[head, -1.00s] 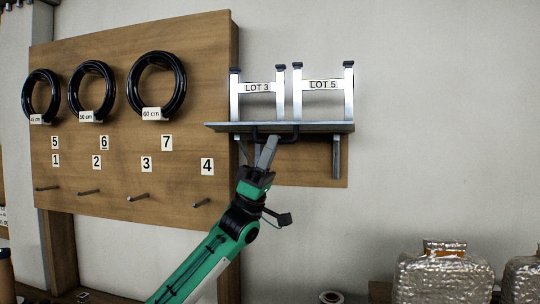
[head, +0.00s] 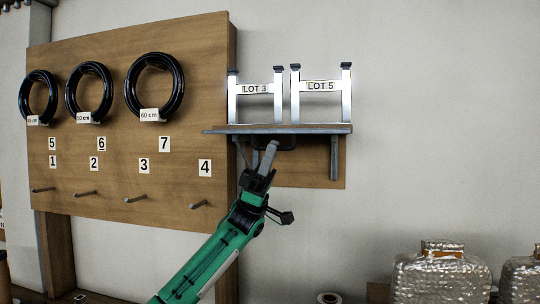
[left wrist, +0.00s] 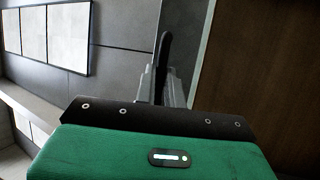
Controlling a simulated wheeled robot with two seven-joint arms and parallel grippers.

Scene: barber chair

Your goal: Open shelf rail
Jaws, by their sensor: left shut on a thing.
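A grey wall shelf (head: 320,130) is mounted on the wooden board at the right of the head view. A black bar-shaped rail (head: 287,143) hangs at its front, just below the shelf edge. My left gripper (head: 271,147) reaches up from below and is shut on the rail near its left part. In the left wrist view the rail (left wrist: 164,50) shows as a dark bar between the fingers (left wrist: 164,78). The fingers hide part of the rail. My right gripper is not in view.
Two white metal frames labelled LOT 3 (head: 257,90) and LOT 5 (head: 321,86) stand on the shelf. Black coiled hoses (head: 155,86) hang on the board at left above pegs (head: 135,198). A silver wrapped canister (head: 443,274) stands lower right. The wall right of the shelf is clear.

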